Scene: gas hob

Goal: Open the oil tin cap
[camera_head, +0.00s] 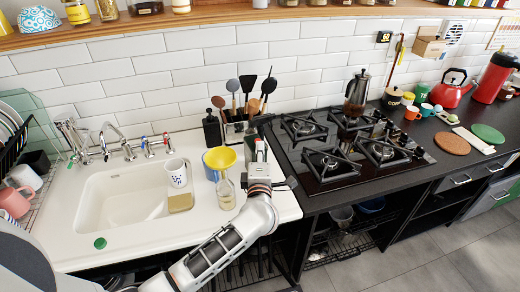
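My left arm reaches up over the counter, and its gripper (258,162) is at the counter right of the yellow funnel. A small greenish and red item (260,146) shows just at the gripper's far end; it may be the oil tin, but the gripper hides most of it. I cannot make out its cap, nor whether the fingers touch it or are closed. A small round green piece (100,243) lies on the white counter in front of the sink; I cannot tell if it is a cap. My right gripper is out of view.
A utensil holder (242,130) and a dark soap bottle (212,128) stand behind. The gas hob (312,177) is to the right, the sink (120,200) to the left.

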